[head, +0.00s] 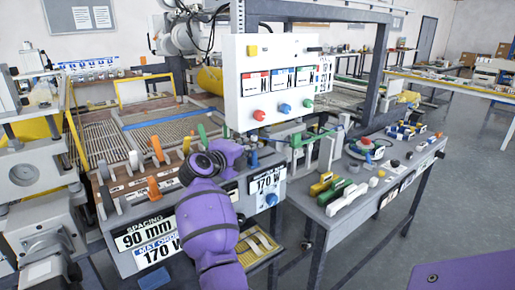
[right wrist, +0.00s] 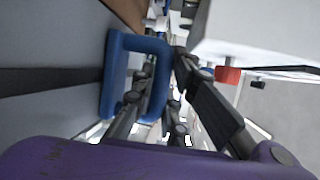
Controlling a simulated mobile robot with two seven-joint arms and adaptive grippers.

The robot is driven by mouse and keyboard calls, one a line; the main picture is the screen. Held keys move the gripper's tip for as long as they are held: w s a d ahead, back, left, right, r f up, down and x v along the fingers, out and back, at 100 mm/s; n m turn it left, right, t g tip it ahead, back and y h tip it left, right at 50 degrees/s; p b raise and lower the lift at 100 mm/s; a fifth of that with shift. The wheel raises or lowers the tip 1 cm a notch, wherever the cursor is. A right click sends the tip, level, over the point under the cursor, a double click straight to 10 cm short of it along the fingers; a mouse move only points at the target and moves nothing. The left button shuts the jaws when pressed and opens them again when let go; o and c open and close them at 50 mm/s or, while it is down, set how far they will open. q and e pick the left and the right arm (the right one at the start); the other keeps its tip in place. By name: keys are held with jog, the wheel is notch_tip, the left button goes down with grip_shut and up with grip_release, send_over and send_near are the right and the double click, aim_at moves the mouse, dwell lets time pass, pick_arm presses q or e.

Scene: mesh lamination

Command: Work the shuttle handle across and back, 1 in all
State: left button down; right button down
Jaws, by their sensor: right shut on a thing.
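The shuttle handle (right wrist: 159,88) is a blue loop, seen close up in the right wrist view beside a grey surface. My right gripper (right wrist: 168,68) is shut on it, with one dark finger through the loop and the other outside. In the head view my purple right arm reaches up to the front of the loom, and its wrist hides most of the gripper and the handle. My left gripper is not in view.
A white control panel (head: 278,108) with red, blue and green knobs hangs just above my right wrist. Orange-handled levers (head: 157,149) stand to its left. A grey side table (head: 338,215) with coloured parts stands at the right. Open floor lies farther right.

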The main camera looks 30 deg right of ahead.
jog(key=a, duration=0.7)
jog(key=s+a, duration=0.1)
jog(key=a, duration=0.3)
jog(key=shift+a+f+p, duration=0.15)
jog(key=shift+p, duration=0.15)
jog(key=c, duration=1.7)
grip_release()
jog(key=shift+c, duration=0.2)
jog(key=v, duration=1.2)
